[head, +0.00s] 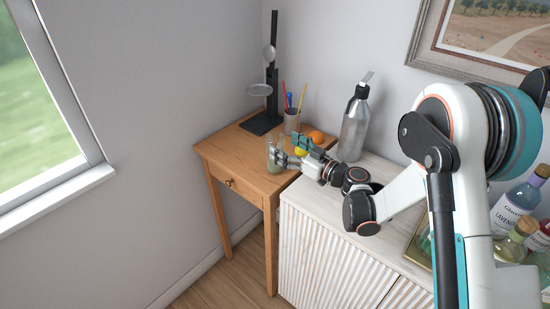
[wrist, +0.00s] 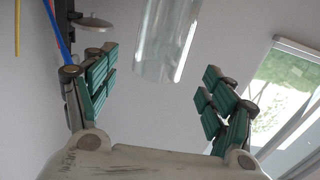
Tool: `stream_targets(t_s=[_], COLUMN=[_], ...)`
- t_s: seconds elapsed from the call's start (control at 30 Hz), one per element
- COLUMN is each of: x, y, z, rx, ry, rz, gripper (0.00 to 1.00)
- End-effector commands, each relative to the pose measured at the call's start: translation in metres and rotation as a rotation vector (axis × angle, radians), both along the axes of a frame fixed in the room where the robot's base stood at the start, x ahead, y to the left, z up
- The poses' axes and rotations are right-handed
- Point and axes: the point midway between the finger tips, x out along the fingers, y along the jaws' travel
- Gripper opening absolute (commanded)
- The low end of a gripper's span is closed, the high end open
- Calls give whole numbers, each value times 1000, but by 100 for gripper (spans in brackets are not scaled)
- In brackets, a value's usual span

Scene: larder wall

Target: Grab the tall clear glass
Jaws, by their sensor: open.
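The tall clear glass (head: 273,148) stands at the front right part of the small wooden table in the head view, partly hidden by my fingers. It also shows in the wrist view (wrist: 166,40) as a clear cylinder, cut off by the top edge. My gripper (head: 286,152) is open at the glass. In the wrist view my gripper (wrist: 160,72) has its green-padded fingers spread wide, with the glass ahead between their tips. A gap shows on both sides of the glass, and neither finger visibly touches it.
A pencil cup (head: 292,123), an orange (head: 317,136) and a yellow fruit (head: 301,152) sit close behind my gripper. A black stand (head: 272,85) is at the back. A metal bottle (head: 354,128) stands on the white cabinet (head: 325,255). The table's left part (head: 228,150) is clear.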

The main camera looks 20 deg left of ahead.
Motion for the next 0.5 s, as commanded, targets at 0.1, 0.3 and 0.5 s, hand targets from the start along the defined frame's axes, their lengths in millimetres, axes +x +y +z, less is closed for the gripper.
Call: stream_targets(t_s=[0.1, 0.3, 0.5], x=[4, 16, 23], y=[7, 33, 47], z=[0, 0, 2], rx=[0, 0, 0], ry=[0, 0, 0], rz=[0, 0, -1], gripper=[77, 77, 77])
